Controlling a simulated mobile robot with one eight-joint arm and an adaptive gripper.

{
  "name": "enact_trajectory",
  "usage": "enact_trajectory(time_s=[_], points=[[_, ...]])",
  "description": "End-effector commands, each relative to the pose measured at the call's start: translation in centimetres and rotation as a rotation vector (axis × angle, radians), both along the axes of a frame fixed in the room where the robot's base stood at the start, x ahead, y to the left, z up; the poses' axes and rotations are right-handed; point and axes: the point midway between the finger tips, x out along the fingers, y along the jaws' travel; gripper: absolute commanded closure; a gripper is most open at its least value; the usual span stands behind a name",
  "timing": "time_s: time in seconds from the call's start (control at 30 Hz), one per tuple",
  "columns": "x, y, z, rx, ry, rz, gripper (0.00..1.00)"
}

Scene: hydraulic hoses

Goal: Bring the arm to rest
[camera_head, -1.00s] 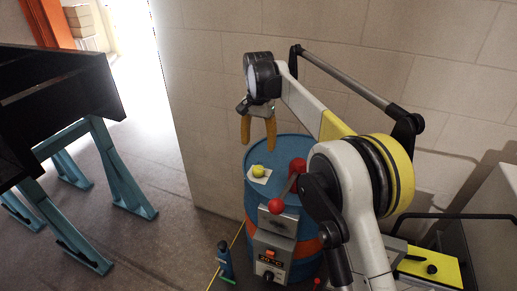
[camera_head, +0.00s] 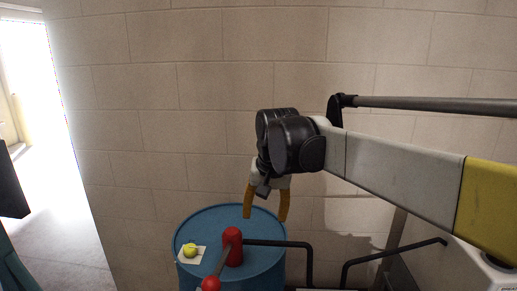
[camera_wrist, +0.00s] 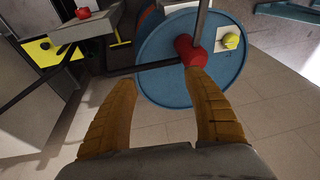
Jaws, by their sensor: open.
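My gripper (camera_head: 265,203) hangs from the end of my arm with its orange fingers pointing down, spread apart and empty. In the head view it is in front of the block wall and above the rear part of the blue drum (camera_head: 215,220). In the wrist view the open fingers (camera_wrist: 163,80) reach toward the drum top (camera_wrist: 160,75). One fingertip overlaps the red knob (camera_wrist: 188,50) in that view; I cannot tell whether they touch.
Black rails (camera_head: 300,244) run right of the drum. The block wall (camera_head: 140,140) is behind. A bright doorway (camera_head: 35,130) is at left.

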Motion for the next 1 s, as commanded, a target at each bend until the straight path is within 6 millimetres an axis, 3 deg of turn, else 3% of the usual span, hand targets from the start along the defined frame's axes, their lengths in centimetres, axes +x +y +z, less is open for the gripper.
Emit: enact_trajectory(time_s=[0.03, 0.2, 0.4, 0.5, 0.7, 1.0], points=[[-1.9, -2.2, -0.7, 0.000, -0.026, -0.003, 0.40], [-8.3, -8.4, -2.9, -0.013, -0.125, 0.005, 0.40], [-15.9, -13.9, -8.2, -0.048, -0.240, 0.011, 0.40], [-19.0, -15.7, -11.1, -0.069, -0.286, 0.013, 0.40], [-22.3, -17.4, -14.8, -0.100, -0.341, 0.018, 0.40], [-22.7, -17.7, -15.3, -0.105, -0.350, 0.020, 0.40]])
